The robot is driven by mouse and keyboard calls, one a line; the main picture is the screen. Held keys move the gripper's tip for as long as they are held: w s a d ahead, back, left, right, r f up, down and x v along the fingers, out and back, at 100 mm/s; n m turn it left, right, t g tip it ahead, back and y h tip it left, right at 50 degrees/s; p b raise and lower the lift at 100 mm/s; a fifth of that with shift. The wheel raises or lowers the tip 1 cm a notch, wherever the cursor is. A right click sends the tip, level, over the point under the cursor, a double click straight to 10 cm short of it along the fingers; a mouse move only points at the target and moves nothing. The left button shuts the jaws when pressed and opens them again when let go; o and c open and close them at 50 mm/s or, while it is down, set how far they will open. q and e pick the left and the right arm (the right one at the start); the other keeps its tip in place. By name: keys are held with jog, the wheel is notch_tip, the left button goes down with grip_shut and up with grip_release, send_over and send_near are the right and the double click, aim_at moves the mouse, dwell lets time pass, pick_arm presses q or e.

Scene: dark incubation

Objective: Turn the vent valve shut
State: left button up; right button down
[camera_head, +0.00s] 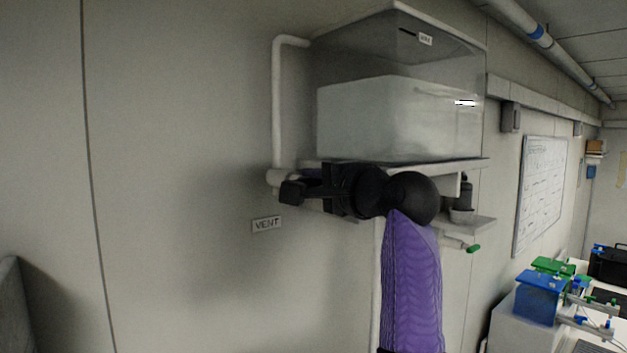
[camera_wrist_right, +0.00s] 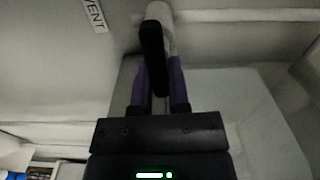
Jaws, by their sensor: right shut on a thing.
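The vent valve's dark lever (camera_wrist_right: 152,45) shows in the right wrist view, standing out from a pale pipe end. My right gripper (camera_head: 304,189) reaches left across the front of the shelf to the valve, beside the foot of the white pipe (camera_head: 277,110). In the wrist view my right gripper (camera_wrist_right: 158,82) has its two fingers on either side of the lever, shut on it. The VENT label (camera_head: 267,224) is on the wall just below. The gripper hides much of the valve in the head view. My left gripper is not in view.
A clear tank (camera_head: 400,55) with pale contents stands on a wall shelf (camera_head: 470,164) right above my right arm. A small green-handled tap (camera_head: 473,248) is below at the right. A bench with a blue box (camera_head: 538,302) is farther right. The wall at left is bare.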

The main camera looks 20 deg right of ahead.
jog(key=shift+m, duration=0.4)
jog(key=c, duration=0.6)
grip_release()
jog(key=shift+d+f, duration=0.1)
jog(key=b+v, duration=0.5)
jog(key=v, duration=0.5)
jog(key=shift+b, duration=0.35)
